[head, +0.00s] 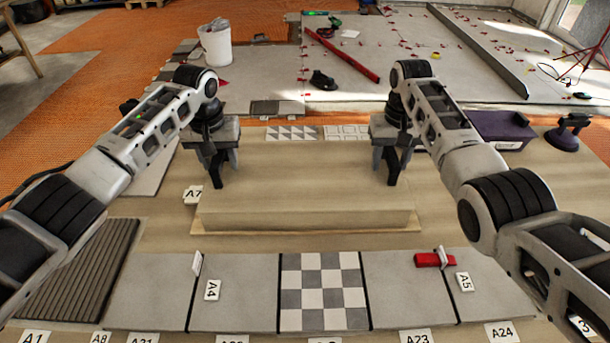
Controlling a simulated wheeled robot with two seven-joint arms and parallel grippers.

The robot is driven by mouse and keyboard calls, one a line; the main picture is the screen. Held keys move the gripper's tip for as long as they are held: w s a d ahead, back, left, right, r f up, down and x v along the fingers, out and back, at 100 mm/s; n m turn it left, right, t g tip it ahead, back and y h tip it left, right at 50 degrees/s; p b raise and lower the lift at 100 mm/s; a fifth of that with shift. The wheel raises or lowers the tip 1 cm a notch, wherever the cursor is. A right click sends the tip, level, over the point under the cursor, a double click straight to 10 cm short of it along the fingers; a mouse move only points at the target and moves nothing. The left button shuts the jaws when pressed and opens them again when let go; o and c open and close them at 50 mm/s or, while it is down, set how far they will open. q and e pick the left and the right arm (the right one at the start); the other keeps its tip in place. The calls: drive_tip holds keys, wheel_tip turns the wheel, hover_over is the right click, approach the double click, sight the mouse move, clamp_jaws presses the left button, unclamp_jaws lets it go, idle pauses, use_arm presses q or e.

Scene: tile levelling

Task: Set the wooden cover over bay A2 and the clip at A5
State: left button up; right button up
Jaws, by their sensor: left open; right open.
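The wooden cover (300,205), a long pale box, lies in the middle of the head view. My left gripper (219,178) is open at its left end, and my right gripper (391,175) is open near its right end. I cannot tell whether the fingers touch the cover. No A2 label is readable, and the cover hides what is under it. A white clip (444,258) stands at the joint left of the A5 label (463,282), with a red wedge (428,260) at it. Another white clip (197,264) stands at the joint near the A4 label (212,290).
Grey tiles and a checkered tile (323,292) lie in front of the cover, with a ribbed dark panel (85,266) at left. A purple box (502,130) and a suction cup tool (567,136) stand at right. A white bucket (216,45) stands behind.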

use_arm(q)
drive_tip(key=shift+f, duration=0.4)
use_arm(e)
drive_tip(key=shift+f, duration=0.4)
use_arm(q)
clamp_jaws()
use_arm(e)
clamp_jaws()
use_arm(q)
drive_tip(key=shift+w+r, duration=0.1)
drive_tip(key=shift+r, duration=0.05)
use_arm(e)
drive_tip(key=shift+r, duration=0.15)
